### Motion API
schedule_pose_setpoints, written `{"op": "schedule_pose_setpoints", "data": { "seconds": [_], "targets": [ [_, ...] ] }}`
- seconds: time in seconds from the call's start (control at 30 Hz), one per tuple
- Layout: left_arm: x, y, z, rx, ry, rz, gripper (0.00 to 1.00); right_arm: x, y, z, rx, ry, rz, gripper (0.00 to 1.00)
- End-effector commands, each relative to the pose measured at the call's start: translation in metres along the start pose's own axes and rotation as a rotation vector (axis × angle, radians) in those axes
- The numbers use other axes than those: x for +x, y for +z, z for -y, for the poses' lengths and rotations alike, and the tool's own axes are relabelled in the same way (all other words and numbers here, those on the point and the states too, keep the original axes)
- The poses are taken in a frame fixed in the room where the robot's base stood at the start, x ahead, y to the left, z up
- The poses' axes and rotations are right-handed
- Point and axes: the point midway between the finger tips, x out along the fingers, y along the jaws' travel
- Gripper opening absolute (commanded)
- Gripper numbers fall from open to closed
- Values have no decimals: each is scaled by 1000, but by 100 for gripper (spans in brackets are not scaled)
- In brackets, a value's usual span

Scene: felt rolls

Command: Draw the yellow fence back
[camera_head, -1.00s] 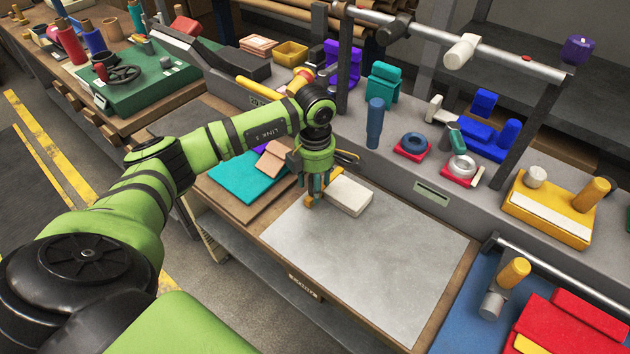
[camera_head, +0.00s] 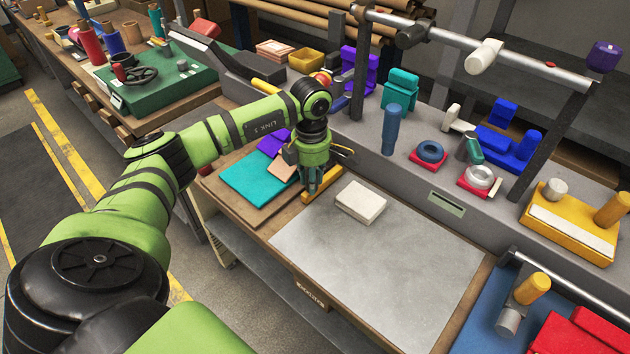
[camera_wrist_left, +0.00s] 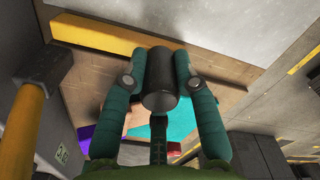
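The yellow fence (camera_head: 332,182) is a short bar lying between the grey sheet (camera_head: 390,270) and the stacked coloured felt pieces. My left gripper (camera_head: 314,188) is down at it. In the left wrist view the fence (camera_wrist_left: 88,34) runs across behind my fingertips (camera_wrist_left: 168,60). The two teal fingers close on both sides of a dark cylinder (camera_wrist_left: 162,82), which looks like the fence's knob. My right gripper is out of view.
Teal felt (camera_head: 258,180) and a purple piece (camera_head: 270,143) lie left of the fence. A grey ledge behind holds a blue post (camera_head: 391,128), rings and coloured blocks. A blue mat (camera_head: 480,320) with red pieces lies at the right. The sheet's front is clear.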

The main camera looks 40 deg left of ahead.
Motion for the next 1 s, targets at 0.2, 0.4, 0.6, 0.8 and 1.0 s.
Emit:
{"op": "schedule_pose_setpoints", "data": {
  "seconds": [0.2,0.4,0.6,0.8,1.0],
  "targets": [
    [1,0,0,-1,-1,-2,54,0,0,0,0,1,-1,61],
    [0,0,1,0,-1,-1,54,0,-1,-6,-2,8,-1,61],
    [0,1,2,1,-2,0,54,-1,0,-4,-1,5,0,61],
    [-2,15,15,6,-4,-1,54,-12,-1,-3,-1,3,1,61],
    [-11,35,32,2,2,5,54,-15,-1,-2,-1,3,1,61]
  ]
}}
